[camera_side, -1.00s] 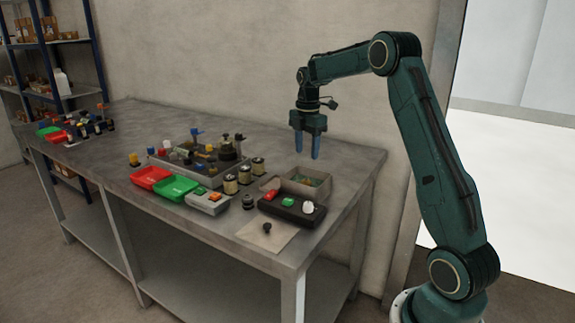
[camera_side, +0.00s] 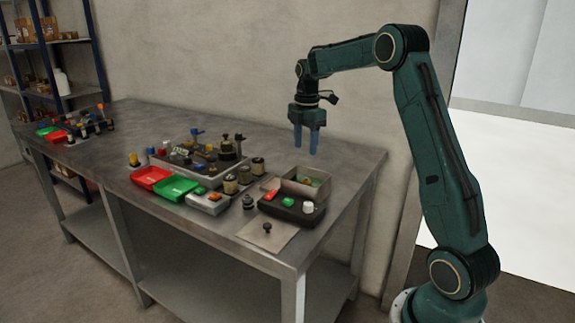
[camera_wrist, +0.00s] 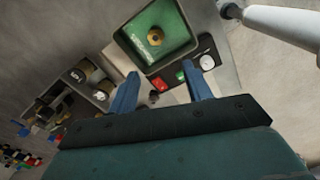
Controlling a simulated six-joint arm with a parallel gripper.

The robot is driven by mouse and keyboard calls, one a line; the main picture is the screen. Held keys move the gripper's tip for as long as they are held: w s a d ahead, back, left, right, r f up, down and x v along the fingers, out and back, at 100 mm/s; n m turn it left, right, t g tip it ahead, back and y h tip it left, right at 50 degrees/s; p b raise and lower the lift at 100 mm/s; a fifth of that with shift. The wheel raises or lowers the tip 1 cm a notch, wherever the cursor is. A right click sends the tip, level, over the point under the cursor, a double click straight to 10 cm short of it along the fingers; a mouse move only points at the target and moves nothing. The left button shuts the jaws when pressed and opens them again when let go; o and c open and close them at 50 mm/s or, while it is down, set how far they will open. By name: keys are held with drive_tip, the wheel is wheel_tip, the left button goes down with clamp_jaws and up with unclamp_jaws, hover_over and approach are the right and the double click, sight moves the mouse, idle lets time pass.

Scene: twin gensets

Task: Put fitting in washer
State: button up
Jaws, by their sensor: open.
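The washer appears to be the open grey box (camera_side: 291,188) near the right end of the bench. In the wrist view the box (camera_wrist: 192,42) has a green floor. A brass-coloured, nut-like piece with a dark centre, seemingly the fitting (camera_wrist: 155,37), lies inside it on the green floor. In the side view only a small brownish-green patch shows inside the box. My gripper (camera_side: 306,148) hangs above the bench, just behind and above the box, fingers down. In the wrist view my gripper (camera_wrist: 162,88) has its blue fingers apart, with nothing between them.
A black control box (camera_side: 290,210) with red and green buttons and a white knob stands in front of the washer. A small black knob (camera_side: 267,228) sits on a pale plate. Left are several cylinders, a grey parts tray (camera_side: 176,168), and red (camera_side: 151,177) and green (camera_side: 176,188) bins.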

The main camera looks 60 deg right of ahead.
drive_tip(key=s+a+r+m+t, duration=0.1)
drive_tip(key=s+a+r+m, duration=0.3)
drive_tip(key=a, duration=0.5)
drive_tip(key=s+a+r+m+t, duration=0.1)
drive_tip(key=s+a+r+m, duration=0.1)
drive_tip(key=s+a+r, duration=0.45)
drive_tip(key=s+a+f+m+t, duration=0.1)
drive_tip(key=s+a+f+m, duration=0.1)
drive_tip(key=s+a+m, duration=0.2)
drive_tip(key=s+a+f+m+t, duration=0.2)
drive_tip(key=s+a+f+m, duration=0.1)
drive_tip(key=s+a, duration=0.5)
drive_tip(key=s+m, duration=0.1)
drive_tip(key=s, duration=0.1)
drive_tip(key=shift+s, duration=0.4)
